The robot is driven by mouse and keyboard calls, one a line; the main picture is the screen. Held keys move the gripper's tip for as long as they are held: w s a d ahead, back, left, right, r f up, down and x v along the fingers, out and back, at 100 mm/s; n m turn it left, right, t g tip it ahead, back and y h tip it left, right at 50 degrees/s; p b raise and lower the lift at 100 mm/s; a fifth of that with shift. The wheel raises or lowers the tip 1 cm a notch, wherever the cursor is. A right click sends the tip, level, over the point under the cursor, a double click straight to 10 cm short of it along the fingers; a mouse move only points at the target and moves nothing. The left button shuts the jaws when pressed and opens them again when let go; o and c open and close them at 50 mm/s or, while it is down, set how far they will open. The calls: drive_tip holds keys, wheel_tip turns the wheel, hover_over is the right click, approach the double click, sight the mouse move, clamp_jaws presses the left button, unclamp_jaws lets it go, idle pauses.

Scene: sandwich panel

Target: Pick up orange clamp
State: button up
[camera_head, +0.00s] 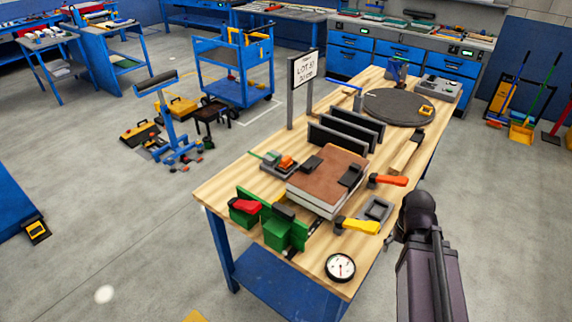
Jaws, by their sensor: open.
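An orange-handled clamp (388,180) lies on the wooden tabletop, just right of a brown-topped block. Its orange handle points right toward the table's right edge, and its dark end lies on the left. A dark link of my arm rises at the lower right, beside the table's right edge and apart from the clamp. I cannot make out my gripper's fingers in this view. A smaller orange piece (287,162) sits on a grey fixture left of the block.
The brown-topped block (328,168) and a grey fixture with a yellow handle (360,226) stand close to the clamp. A green fixture with a red handle (247,207), a dial gauge (340,267) and dark upright plates (345,135) share the workbench (222,186).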

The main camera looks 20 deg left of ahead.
wheel_tip(320, 180, up, 10)
drive_tip(key=p, duration=1)
drive_tip(key=shift+r, duration=0.15)
drive_tip(key=shift+c, duration=1.4)
drive_tip(key=shift+d, duration=0.1)
